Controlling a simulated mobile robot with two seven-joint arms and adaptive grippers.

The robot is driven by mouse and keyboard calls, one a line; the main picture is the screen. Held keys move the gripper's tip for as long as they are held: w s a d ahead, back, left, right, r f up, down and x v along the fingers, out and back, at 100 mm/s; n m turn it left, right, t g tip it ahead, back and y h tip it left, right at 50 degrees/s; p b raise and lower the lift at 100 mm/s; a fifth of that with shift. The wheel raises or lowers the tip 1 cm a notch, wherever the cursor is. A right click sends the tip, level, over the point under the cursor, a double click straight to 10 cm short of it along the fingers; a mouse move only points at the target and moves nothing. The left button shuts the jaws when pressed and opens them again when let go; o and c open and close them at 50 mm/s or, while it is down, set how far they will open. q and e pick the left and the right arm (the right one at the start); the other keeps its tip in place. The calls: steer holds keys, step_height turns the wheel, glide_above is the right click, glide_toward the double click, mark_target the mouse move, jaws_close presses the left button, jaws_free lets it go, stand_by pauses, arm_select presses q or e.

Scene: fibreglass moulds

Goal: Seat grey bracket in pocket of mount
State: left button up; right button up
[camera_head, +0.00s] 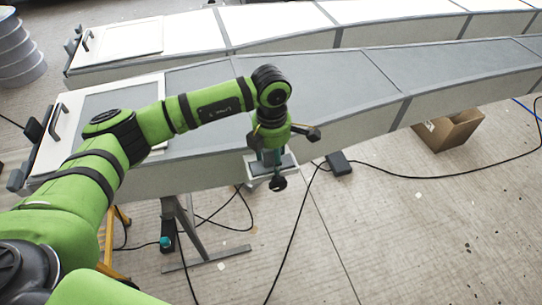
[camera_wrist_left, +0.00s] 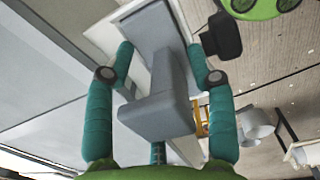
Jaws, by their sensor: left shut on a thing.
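My left gripper (camera_head: 270,162) hangs at the near side of the front mould, over the mount. In the left wrist view my left gripper (camera_wrist_left: 160,62) has a teal finger on each side of the grey bracket (camera_wrist_left: 158,116) and is shut on it. The bracket is a blocky grey piece with a narrower stem reaching away from me. The mount (camera_head: 256,182) is a small pale holder on the mould's side, partly behind the gripper. The bracket's far end overlaps the mount in the wrist view; I cannot tell whether it sits in the pocket. My right gripper is not in view.
The long grey front mould (camera_head: 330,85) runs across the view, with a second mould (camera_head: 275,22) behind it. A metal stand (camera_head: 190,235) is below. Black cables (camera_head: 425,177) cross the floor.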

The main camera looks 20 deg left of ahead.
arm_select(q)
steer(key=shift+s+f, duration=0.3)
steer(key=shift+f, duration=0.3)
steer(key=shift+s+f, duration=0.25)
steer(key=shift+f, duration=0.3)
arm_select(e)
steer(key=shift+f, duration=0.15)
arm_select(q)
steer(key=o, duration=1.7)
steer(key=shift+c, duration=0.2)
steer(key=shift+w+d+f+g, duration=0.1)
steer(key=shift+w+f+g, duration=0.2)
steer(key=shift+w, duration=0.15)
steer(key=shift+r, duration=0.25)
steer(key=r, duration=1.2)
steer(key=shift+w+r, duration=0.2)
steer(key=shift+r, duration=0.1)
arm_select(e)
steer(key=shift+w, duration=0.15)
